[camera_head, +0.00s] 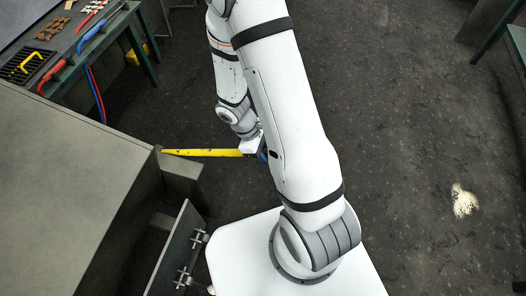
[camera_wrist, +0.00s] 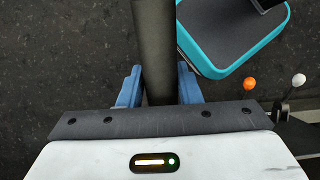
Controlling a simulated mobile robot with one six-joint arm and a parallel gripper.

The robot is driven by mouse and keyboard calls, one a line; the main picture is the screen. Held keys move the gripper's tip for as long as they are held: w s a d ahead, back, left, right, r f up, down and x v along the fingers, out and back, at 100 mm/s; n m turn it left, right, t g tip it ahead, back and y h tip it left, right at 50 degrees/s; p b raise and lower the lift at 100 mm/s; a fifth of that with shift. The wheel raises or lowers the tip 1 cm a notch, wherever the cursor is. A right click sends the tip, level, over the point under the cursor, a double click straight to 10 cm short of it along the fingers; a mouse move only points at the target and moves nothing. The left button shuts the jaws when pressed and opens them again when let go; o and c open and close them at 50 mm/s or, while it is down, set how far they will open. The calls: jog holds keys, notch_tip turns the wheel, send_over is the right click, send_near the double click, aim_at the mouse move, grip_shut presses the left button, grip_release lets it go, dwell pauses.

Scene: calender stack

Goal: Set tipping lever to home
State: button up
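A long yellow bar (camera_head: 205,153) reaches from the corner of the grey machine to my gripper in the head view; it may be the tipping lever, but no label shows. My gripper (camera_head: 262,154) is at the bar's right end, mostly hidden by my arm. In the wrist view my gripper's blue fingers (camera_wrist: 158,88) stand apart on either side of a dark bar (camera_wrist: 155,45). Narrow gaps seem to show on both sides. I cannot tell whether this is the yellow bar. Small levers with an orange knob (camera_wrist: 250,84) and a white knob (camera_wrist: 298,80) are at the right.
The grey machine (camera_head: 75,190) fills the left, with a hinged panel (camera_head: 176,250) near my base. A teal-edged pad (camera_wrist: 235,40) lies beyond the right finger. A green-framed tool bench (camera_head: 85,45) is at the top left.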

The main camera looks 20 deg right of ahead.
grip_shut()
jog(key=shift+h, duration=0.4)
jog(key=p+v, duration=0.4)
jog(key=shift+w+r, duration=0.25)
jog(key=shift+r, duration=0.1)
jog(key=shift+w+a+r+g+p, duration=0.15)
jog(key=shift+a+r+g+p, duration=0.15)
jog(key=shift+a+r, duration=0.1)
jog(key=r+p, duration=0.1)
jog(key=w+a+r+p, duration=0.1)
jog(key=r, duration=0.1)
jog(key=shift+a+h+p, duration=0.15)
jog(key=shift+h+p, duration=0.15)
jog(key=shift+h, duration=0.1)
jog(key=shift+w+a+r+g+p, duration=0.3)
jog(key=shift+w+a+r+p, duration=0.1)
jog(key=shift+a+r+p, duration=0.3)
jog(key=shift+d, duration=0.15)
